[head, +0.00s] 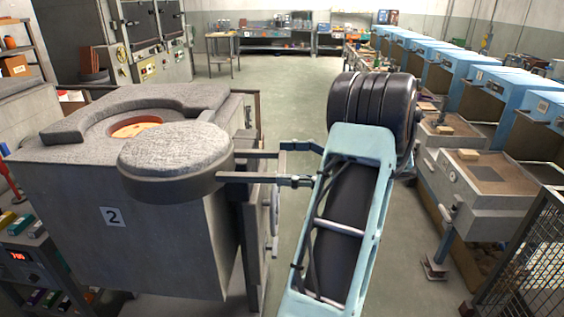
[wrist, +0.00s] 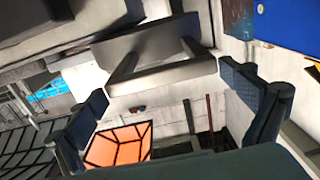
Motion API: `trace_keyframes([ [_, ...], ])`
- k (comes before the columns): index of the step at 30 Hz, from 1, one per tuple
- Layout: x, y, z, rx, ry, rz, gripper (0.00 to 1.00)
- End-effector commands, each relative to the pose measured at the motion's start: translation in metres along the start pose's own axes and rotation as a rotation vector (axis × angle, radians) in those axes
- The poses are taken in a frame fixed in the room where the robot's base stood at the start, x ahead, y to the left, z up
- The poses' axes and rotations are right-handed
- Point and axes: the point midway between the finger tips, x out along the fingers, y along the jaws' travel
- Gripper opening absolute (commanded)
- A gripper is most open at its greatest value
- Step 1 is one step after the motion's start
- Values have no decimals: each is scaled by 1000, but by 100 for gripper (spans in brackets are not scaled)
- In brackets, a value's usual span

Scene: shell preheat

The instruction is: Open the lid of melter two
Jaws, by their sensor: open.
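Melter two (head: 120,240) is the grey block with a "2" plate on the left of the head view. Its round, rough grey lid (head: 175,148) sits swung to the front right of the opening (head: 135,128), whose orange inside shows. In the wrist view a grey U-shaped handle (wrist: 165,72) lies ahead of my gripper (wrist: 162,88). My gripper is open, its dark fingers apart on either side, with no visible grip on the handle.
A row of blue machines (head: 480,95) with trays lines the right side, with a mesh fence (head: 530,255) at front right. Shelving with bins stands at the left edge. The grey floor (head: 285,100) behind my arm is clear. An orange panel (wrist: 115,148) shows low in the wrist view.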

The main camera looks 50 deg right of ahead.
Motion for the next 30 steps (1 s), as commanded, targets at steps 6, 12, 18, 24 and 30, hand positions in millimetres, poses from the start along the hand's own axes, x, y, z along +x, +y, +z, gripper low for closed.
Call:
trace_keyframes([
  [6,0,0,1,4,-1,-2,100],
  [12,-6,0,2,4,-1,0,100],
  [18,-28,0,2,2,-1,2,100],
  [24,-54,0,2,2,0,2,100],
  [30,-82,0,2,2,0,2,100],
])
